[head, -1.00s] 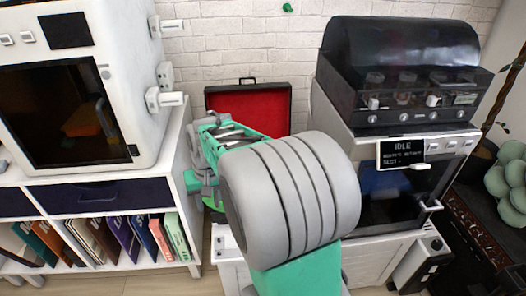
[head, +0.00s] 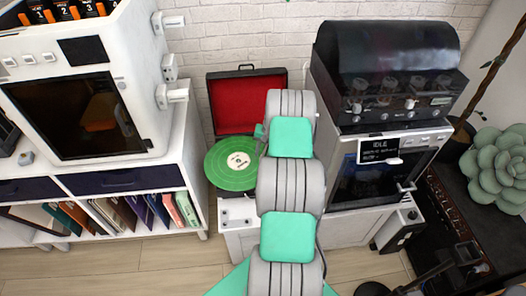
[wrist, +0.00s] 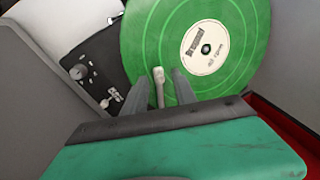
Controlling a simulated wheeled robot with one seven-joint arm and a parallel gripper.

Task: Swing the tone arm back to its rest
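The record player (head: 238,214) stands open against the wall, with a green record (head: 232,163) on it. In the wrist view the green record (wrist: 240,55) fills the upper middle. A pale, stick-like piece, seemingly the tone arm (wrist: 158,76), reaches over the record's near edge; the rest of it is hidden behind my gripper. My gripper (wrist: 162,96) is open, with one grey finger on each side of this piece and small gaps showing. A dark control plate (wrist: 92,68) with a knob and a small metal fitting lies to the left; I cannot tell which part is the rest. In the head view my arm hides the gripper.
The red-lined lid (head: 245,105) stands raised behind the record. A white machine with a dark window (head: 90,110) sits on a shelf unit at the left. A white appliance (head: 345,150) with a dark-hooded machine (head: 385,70) on top stands close at the right.

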